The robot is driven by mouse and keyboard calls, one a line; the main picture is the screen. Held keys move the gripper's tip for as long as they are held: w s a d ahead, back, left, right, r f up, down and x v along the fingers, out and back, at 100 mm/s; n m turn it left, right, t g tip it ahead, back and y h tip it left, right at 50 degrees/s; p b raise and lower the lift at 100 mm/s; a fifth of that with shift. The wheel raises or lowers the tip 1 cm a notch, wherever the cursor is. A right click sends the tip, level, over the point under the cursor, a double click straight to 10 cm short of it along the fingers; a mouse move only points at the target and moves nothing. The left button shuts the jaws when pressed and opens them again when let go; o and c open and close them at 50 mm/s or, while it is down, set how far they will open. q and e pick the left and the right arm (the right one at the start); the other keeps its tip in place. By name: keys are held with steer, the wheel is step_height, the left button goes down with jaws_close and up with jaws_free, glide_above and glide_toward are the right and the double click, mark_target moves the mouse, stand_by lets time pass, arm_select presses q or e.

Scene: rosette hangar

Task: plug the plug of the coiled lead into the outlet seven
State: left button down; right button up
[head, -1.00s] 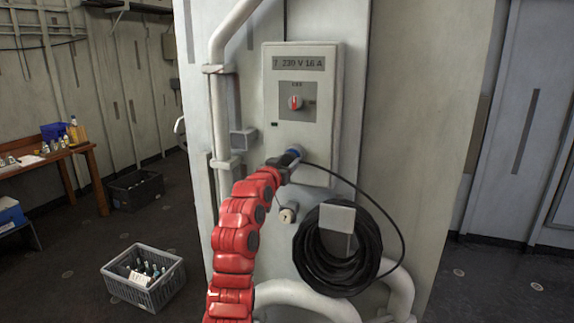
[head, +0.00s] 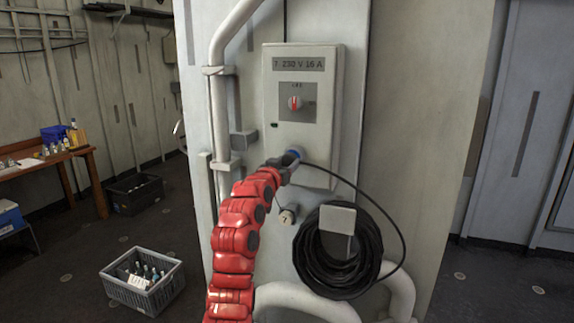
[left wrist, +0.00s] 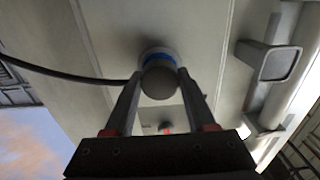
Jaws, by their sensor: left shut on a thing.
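The outlet box (head: 268,90), labelled 7, 230 V 16 A, is a pale box on the grey pillar with a red rotary switch (head: 295,103). My left gripper (head: 288,162) is at its lower part, shut on the plug (left wrist: 160,82) of the coiled lead. The plug's grey end sits between the fingers in the left wrist view, with a blue ring behind it against the box face. The outlet opening is hidden, so I cannot tell how deep the plug is. The black lead runs from the plug to the coil (head: 340,282) on a hook. My right gripper is not in view.
A small cap-like piece (head: 288,214) hangs below the box. White pipes (head: 219,120) run up the left of the pillar and curve below the coil. A grey crate (head: 143,297) of bottles stands on the floor at left, near a wooden bench (head: 85,160).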

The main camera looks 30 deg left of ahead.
arm_select(q)
steer(key=shift+w+a+f, duration=0.1)
steer(key=shift+w, duration=0.35)
steer(key=shift+c, duration=0.7)
jaws_free()
steer(key=shift+s+b, duration=0.1)
steer(key=shift+b, duration=0.2)
